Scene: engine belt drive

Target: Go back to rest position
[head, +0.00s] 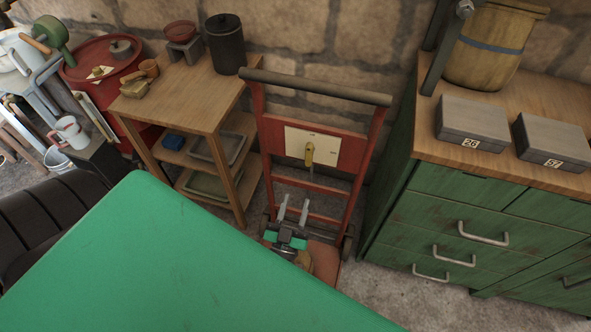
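My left gripper (293,209) shows in the lower middle of the head view, a small green and dark body with two grey fingers. The fingers point away from me and stand apart, with nothing seen between them. It appears in front of the lower part of a red hand truck (349,187); I cannot tell the distance between them. My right gripper is not in view. No engine or belt shows in this view.
A wooden table (196,92) with a black canister (225,45) stands behind. A green cabinet (440,215) at right carries grey boxes (472,121) and a wooden bucket (490,45). A red drum (88,62) is at left. The lower left is blocked from view.

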